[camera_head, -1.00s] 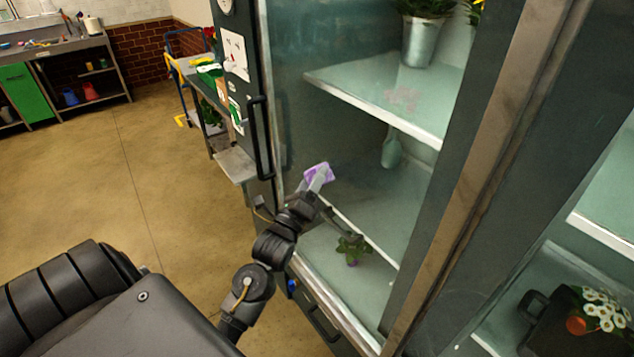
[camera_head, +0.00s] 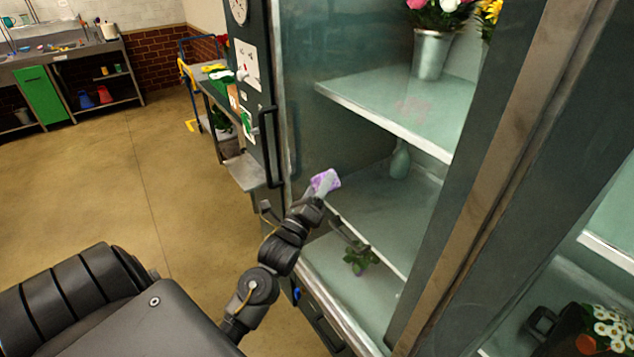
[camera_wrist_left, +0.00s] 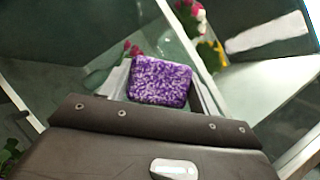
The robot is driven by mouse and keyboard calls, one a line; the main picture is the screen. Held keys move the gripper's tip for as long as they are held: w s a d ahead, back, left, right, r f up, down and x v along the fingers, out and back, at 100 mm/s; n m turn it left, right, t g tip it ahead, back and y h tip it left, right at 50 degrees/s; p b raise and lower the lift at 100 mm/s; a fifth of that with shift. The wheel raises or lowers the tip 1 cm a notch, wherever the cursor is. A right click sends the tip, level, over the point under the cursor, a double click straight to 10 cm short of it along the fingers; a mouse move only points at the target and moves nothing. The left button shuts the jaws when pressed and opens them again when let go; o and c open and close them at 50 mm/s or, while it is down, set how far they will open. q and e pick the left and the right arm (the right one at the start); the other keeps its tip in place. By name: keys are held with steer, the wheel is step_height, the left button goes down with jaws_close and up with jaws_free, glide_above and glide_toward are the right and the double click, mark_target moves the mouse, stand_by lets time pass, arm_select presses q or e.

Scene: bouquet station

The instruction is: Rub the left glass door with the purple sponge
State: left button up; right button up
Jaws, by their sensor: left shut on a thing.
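The purple sponge (camera_head: 328,182) is in my left gripper (camera_head: 322,188), whose fingers are shut on it. In the left wrist view the speckled sponge (camera_wrist_left: 160,82) sits between the two fingers (camera_wrist_left: 160,92). The left glass door (camera_head: 310,120) is the tall clear pane in the dark frame in front of the shelves. The gripper is in front of its lower half, near the handle side. I cannot tell whether the sponge touches the glass. My right gripper is not in view.
Behind the glass are a shelf (camera_head: 375,107), a metal flower bucket (camera_head: 431,55), a green vase (camera_head: 400,160) and a small plant (camera_head: 360,260). The door handle (camera_head: 268,147) stands out just left of my gripper. Open floor (camera_head: 130,190) lies to the left.

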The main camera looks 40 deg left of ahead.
arm_select(q)
steer(key=shift+s+d, duration=0.2)
steer(key=shift+d, duration=0.45)
steer(key=shift+s+d, duration=0.15)
steer(key=shift+d, duration=0.45)
steer(key=shift+d, duration=0.1)
steer(key=shift+s+d+p, duration=0.3)
steer(key=shift+d+p, duration=0.1)
steer(key=shift+d, duration=0.5)
steer(key=shift+s+d+p, duration=0.3)
steer(key=shift+d+p, duration=0.05)
steer(key=shift+d, duration=0.5)
steer(key=shift+d, duration=0.15)
steer(key=shift+s+d+p, duration=0.25)
steer(key=shift+d, duration=0.6)
steer(key=shift+s+d+p, duration=0.25)
steer(key=shift+d, duration=0.55)
steer(key=shift+r+p, duration=0.1)
steer(key=shift+p, duration=0.25)
steer(key=shift+a, duration=0.1)
steer(key=shift+w+a, duration=0.3)
steer(key=shift+a, duration=0.65)
steer(key=shift+w+a, duration=0.25)
steer(key=shift+a, duration=0.65)
